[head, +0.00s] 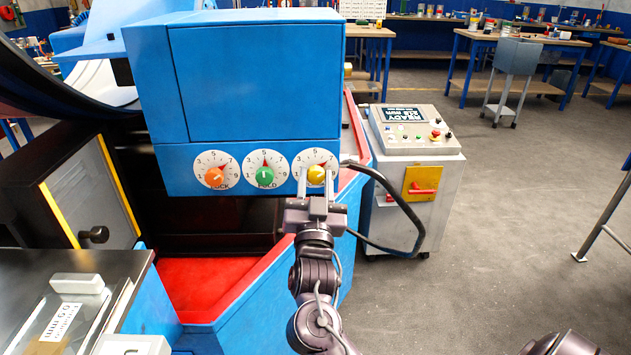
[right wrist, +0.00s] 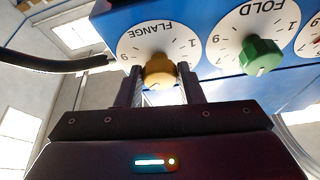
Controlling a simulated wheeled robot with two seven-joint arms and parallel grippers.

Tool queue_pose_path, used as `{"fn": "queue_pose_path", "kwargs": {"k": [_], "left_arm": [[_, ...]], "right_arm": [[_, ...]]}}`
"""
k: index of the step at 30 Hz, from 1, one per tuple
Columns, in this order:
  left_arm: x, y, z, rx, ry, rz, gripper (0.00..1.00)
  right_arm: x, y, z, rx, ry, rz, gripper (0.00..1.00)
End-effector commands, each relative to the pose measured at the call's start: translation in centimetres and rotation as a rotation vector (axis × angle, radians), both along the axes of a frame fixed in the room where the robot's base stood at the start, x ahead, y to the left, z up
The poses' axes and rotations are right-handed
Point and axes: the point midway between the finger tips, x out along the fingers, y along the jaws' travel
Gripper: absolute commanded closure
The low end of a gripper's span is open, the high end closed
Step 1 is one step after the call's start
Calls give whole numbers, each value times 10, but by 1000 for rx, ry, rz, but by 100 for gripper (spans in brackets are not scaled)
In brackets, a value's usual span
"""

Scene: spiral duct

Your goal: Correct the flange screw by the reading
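The flange screw is a yellow knob (head: 316,174) on a white numbered dial, rightmost of three on the blue machine's front. A red pointer shows near the dial's top. In the right wrist view the knob (right wrist: 160,70) sits under the word FLANGE. My right gripper (head: 316,181) is at this knob, one finger on each side. In the right wrist view a small gap seems to show between fingers and knob, so it looks open around it. A white label with a scale and mm marking (head: 60,322) lies at lower left; its number is hard to read. My left gripper is not in view.
An orange knob (head: 214,177) and a green FOLD knob (head: 264,176) are left of the yellow one. A grey control console (head: 412,140) with a READY screen stands right. A black cable (head: 405,205) loops close to my right gripper.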

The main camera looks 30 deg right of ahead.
Motion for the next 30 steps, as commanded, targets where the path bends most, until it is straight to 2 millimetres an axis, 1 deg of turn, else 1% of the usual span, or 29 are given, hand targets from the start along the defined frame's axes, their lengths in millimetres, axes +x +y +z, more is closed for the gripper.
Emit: {"fn": "queue_pose_path", "kwargs": {"k": [1,5,6,8,10,15,19,23,30], "left_arm": [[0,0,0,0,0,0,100],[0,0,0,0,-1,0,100],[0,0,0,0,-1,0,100],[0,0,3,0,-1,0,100],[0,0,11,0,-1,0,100],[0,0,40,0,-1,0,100],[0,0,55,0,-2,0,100],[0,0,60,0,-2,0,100],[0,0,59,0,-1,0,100]], "right_arm": [[0,0,0,0,0,0,73],[0,0,0,0,0,0,90],[0,0,0,0,0,0,91],[0,0,1,-10,6,-1,91],[0,0,3,-47,30,0,91],[-1,-2,7,-220,140,1,91],[-1,-2,6,-333,207,2,91],[-2,-3,3,-393,242,-1,91],[-2,-3,0,-403,246,-1,91]]}}
